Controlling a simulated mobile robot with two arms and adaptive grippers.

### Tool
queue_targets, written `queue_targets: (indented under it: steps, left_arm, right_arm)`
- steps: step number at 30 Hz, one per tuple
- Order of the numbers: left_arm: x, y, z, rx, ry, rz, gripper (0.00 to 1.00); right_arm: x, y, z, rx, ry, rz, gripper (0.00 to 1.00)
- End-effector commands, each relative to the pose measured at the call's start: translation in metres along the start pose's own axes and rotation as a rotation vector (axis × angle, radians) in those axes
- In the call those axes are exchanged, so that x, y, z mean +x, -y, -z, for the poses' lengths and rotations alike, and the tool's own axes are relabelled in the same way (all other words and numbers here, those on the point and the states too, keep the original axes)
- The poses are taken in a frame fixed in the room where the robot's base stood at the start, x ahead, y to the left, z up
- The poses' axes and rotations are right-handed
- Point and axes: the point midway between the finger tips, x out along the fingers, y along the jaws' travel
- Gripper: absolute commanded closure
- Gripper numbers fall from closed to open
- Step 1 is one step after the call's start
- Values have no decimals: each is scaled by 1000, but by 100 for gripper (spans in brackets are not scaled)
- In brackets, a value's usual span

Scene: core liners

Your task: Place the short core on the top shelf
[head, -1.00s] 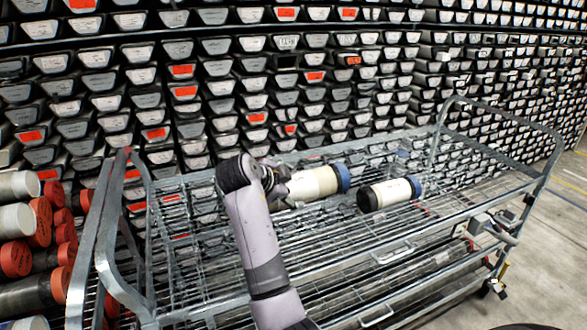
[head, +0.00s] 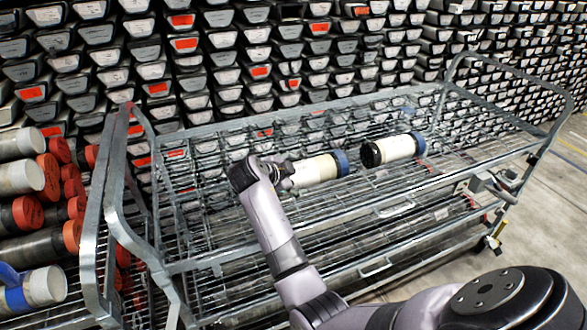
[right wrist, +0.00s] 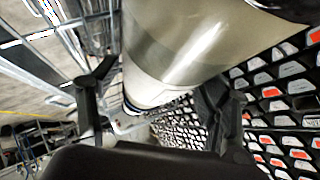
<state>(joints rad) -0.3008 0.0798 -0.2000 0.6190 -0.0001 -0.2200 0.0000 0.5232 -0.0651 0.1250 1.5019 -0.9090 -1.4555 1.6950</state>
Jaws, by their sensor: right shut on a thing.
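A pale cylindrical core with a blue cap (head: 322,168) shows over the top shelf of a wire-mesh cart (head: 235,265) in the head view. My right gripper (head: 283,173) is shut on its left part and hides that end. The core lies roughly level; whether it touches the mesh, I cannot tell. In the right wrist view, the pale core (right wrist: 175,50) fills the space between the fingers of my right gripper (right wrist: 158,85). A second pale core (head: 393,149), with a black near end and a blue far cap, lies on the top shelf to its right. My left gripper is out of view.
The cart has raised tube rails (head: 130,225) at both ends. Several core tubes with red caps (head: 28,212) are stacked at left. A wall of trays (head: 260,70) stands behind the cart. Bare shelf mesh lies right of the second core.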

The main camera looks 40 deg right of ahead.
Motion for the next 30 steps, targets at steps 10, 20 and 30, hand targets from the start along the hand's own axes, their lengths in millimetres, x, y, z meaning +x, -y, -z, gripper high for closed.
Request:
queue_targets:
  steps: [10, 20, 30]
  left_arm:
    - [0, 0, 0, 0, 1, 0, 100]
    - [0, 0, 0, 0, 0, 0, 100]
    - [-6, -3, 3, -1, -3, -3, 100]
  right_arm:
    - [1, -2, -2, -5, 1, -4, 20]
    - [1, -2, -1, -3, 1, -3, 8]
    - [-1, 6, 7, -3, 2, -1, 8]
